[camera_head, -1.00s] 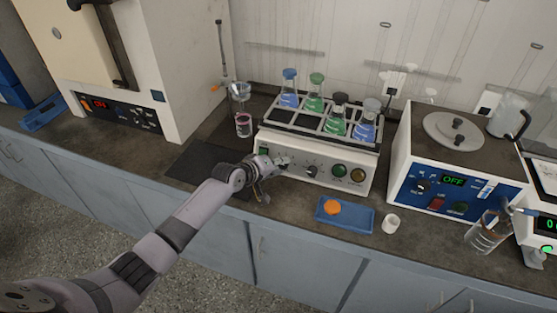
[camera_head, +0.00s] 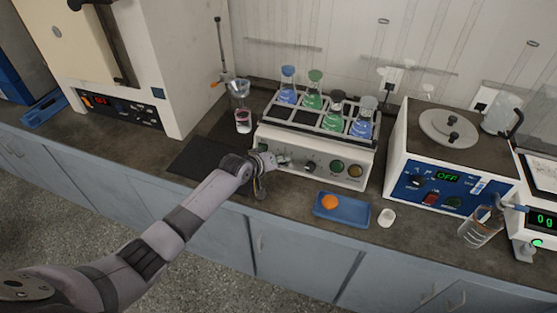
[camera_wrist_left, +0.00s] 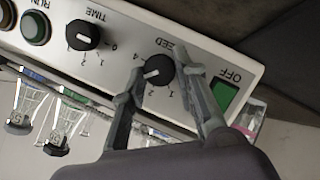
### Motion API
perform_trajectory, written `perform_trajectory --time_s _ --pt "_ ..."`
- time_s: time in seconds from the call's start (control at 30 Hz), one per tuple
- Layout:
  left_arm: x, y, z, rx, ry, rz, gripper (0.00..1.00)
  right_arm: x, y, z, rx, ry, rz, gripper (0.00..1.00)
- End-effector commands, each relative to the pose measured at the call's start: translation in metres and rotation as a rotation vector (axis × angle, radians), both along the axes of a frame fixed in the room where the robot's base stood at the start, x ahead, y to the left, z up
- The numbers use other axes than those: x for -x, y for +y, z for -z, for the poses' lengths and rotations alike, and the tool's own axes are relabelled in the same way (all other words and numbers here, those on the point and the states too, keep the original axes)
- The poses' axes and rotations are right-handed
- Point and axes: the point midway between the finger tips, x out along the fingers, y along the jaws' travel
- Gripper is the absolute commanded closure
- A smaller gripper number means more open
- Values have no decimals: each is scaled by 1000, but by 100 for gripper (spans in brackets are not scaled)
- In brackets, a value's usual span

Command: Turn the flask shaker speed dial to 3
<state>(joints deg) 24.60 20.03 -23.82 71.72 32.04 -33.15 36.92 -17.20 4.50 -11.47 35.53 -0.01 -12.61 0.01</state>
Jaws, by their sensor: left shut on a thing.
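The flask shaker (camera_head: 315,175) is a white box with a front control panel and a rack of flasks on top. In the left wrist view its black speed dial (camera_wrist_left: 160,70) sits between the fingers of my left gripper (camera_wrist_left: 161,84), which is shut on it. The dial's white pointer line aims toward the lower left of that picture, among the scale numbers near 3; the exact mark is hard to read. In the head view my left gripper (camera_head: 281,161) is at the left part of the panel and covers the speed dial. My right gripper is not in view.
The time dial (camera_wrist_left: 82,36) and green OFF button (camera_wrist_left: 224,95) are beside the speed dial. A blue tray (camera_head: 357,217) and white cup (camera_head: 387,217) stand in front of the shaker.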

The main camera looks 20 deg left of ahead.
Motion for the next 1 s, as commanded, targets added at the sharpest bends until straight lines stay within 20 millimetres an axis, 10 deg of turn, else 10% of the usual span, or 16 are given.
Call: perform_trajectory --time_s 0.07,0.1,0.4,1.0 --pt "2 0 3 -1 7 0 100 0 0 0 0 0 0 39" --pt "2 0 3 -1 7 0 72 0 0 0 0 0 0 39" --pt "1 0 2 0 4 0 52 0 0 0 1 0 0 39" --pt "23 8 -15 -1 1 1 52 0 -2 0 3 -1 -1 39"
